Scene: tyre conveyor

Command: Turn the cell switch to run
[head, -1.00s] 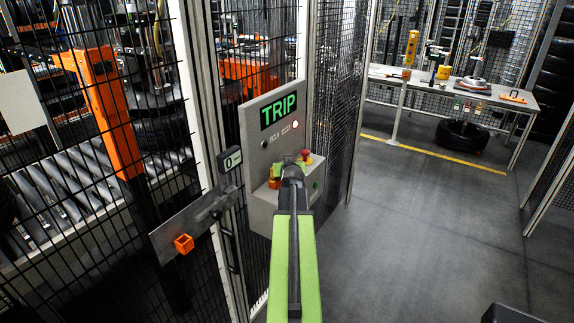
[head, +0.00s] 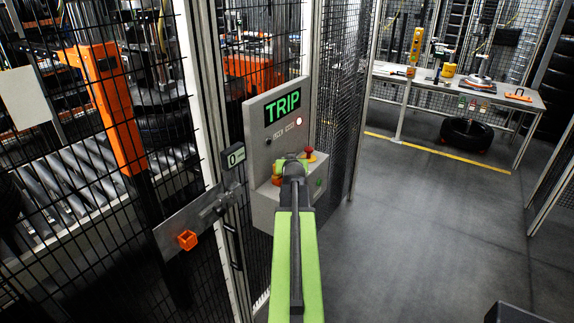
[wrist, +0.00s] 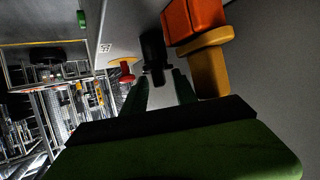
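The grey control panel (head: 262,150) stands on the fence and its display (head: 282,106) reads TRIP in green. A white lamp (head: 299,121) is lit below it. My gripper (head: 292,161) is in front of the panel's lower part and hides the switch area in the head view. In the wrist view, a black knob (wrist: 153,52), apparently the cell switch, stands in line with the gap between my fingers (wrist: 160,85). The fingers are apart. I cannot tell whether they touch the knob, or which way it is set.
An orange block (wrist: 193,20) with a yellow part (wrist: 209,65) sits close beside my right-hand finger in the wrist view. A red mushroom button (head: 310,154) and a green button (head: 318,183) are right of my gripper. The floor (head: 400,230) to the right is clear.

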